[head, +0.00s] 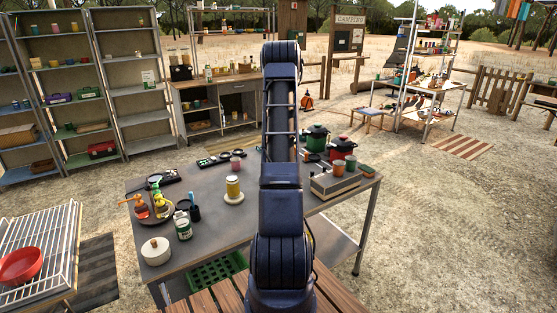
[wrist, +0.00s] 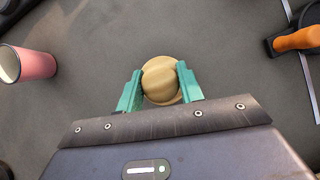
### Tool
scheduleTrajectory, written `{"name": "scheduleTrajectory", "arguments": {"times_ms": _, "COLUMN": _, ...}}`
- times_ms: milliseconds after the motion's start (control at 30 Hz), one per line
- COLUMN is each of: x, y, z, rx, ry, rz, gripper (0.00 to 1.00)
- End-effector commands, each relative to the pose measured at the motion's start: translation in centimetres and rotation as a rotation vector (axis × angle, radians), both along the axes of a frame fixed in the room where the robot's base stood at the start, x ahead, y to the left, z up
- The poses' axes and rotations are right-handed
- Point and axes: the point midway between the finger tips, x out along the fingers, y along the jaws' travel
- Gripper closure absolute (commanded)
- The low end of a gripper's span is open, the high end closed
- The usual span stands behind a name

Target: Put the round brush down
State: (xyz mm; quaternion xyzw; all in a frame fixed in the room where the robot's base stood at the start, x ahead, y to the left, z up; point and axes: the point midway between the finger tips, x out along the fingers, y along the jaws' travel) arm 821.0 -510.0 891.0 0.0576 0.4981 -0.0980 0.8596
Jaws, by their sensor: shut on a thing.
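The round brush (wrist: 160,82) shows in the wrist view as a tan, rounded knob above a slightly wider pale round part. My gripper (wrist: 159,70) has its two green fingers on either side of the knob, shut on it. The brush is over the grey tabletop (wrist: 95,75). I cannot tell whether its underside touches the table. In the head view, my own arm stands in front, so the gripper and the brush are hidden behind it.
A pink cup (wrist: 30,65) stands left of the brush, and an orange-handled tool (wrist: 298,40) lies to the right. Bare tabletop lies between them. In the head view, a yellow jar (head: 233,187), green pot (head: 317,138) and red pot (head: 341,148) stand on the table.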

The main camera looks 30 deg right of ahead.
Motion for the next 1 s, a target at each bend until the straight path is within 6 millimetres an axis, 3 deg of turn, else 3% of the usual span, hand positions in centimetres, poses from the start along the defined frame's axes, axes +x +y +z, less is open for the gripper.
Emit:
{"name": "scheduleTrajectory", "arguments": {"times_ms": 400, "x": 0.0, "y": 0.0, "z": -0.6, "rx": 0.000, "ry": 0.000, "rz": 0.000, "gripper": 0.86}}
{"name": "scheduleTrajectory", "arguments": {"times_ms": 433, "x": 0.0, "y": 0.0, "z": -0.6, "rx": 0.000, "ry": 0.000, "rz": 0.001, "gripper": 0.59}}
{"name": "scheduleTrajectory", "arguments": {"times_ms": 533, "x": 0.0, "y": 0.0, "z": -0.6, "rx": 0.000, "ry": 0.000, "rz": 0.001, "gripper": 0.41}}
{"name": "scheduleTrajectory", "arguments": {"times_ms": 833, "x": 0.0, "y": 0.0, "z": -0.4, "rx": -0.001, "ry": -0.001, "rz": 0.001, "gripper": 0.41}}
{"name": "scheduleTrajectory", "arguments": {"times_ms": 1000, "x": -0.4, "y": 0.1, "z": 0.7, "rx": -0.002, "ry": -0.002, "rz": 0.000, "gripper": 0.41}}
